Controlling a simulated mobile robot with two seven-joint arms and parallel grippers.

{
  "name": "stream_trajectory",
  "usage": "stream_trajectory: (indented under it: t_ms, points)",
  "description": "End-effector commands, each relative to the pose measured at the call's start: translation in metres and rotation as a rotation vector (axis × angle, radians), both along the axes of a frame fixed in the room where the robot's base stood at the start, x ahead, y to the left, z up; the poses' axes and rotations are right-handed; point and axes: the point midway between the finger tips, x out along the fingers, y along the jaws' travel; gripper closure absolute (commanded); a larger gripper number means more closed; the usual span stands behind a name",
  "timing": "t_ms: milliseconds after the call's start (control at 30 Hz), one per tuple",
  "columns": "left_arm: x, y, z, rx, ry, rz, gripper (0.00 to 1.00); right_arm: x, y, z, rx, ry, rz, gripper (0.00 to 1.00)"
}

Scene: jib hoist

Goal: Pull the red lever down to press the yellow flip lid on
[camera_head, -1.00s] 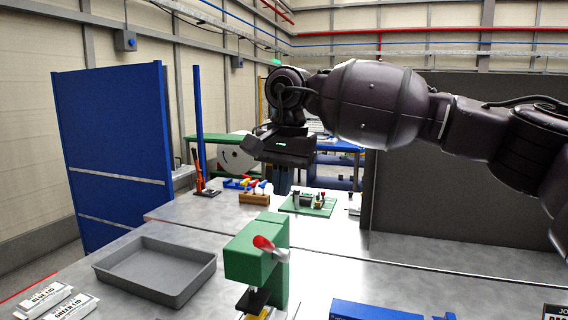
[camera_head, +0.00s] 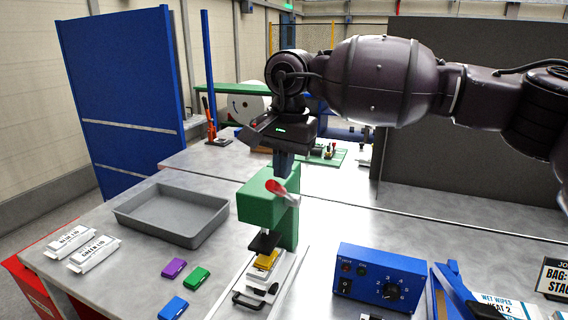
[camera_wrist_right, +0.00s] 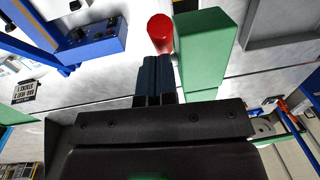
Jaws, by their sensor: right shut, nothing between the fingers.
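The green press (camera_head: 266,203) stands on the grey table in the middle of the head view. Its red lever (camera_head: 276,187) sticks out at the front near the top; the red knob (camera_wrist_right: 160,32) also shows in the right wrist view. A yellow lid (camera_head: 265,261) lies under the press's black pad (camera_head: 263,242). My right gripper (camera_head: 284,168) is above and behind the lever, pointing down. Its fingers (camera_wrist_right: 156,62) are shut and empty, and the knob shows just beyond their tips; whether they touch cannot be told. My left gripper is out of view.
A grey tray (camera_head: 133,221) stands left of the press. Purple (camera_head: 174,268), green (camera_head: 197,278) and blue (camera_head: 173,307) lids lie in front of it. A blue control box (camera_head: 378,262) with a dial stands to the right. White labelled packs (camera_head: 97,252) lie at the left.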

Motion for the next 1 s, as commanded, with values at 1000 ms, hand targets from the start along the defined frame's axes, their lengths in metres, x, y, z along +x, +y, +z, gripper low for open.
stream_trajectory:
  t_ms: [1000]
  points:
    - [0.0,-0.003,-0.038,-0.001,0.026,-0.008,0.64,-0.059,0.025,-0.093,-0.156,-0.373,0.009,1.0]
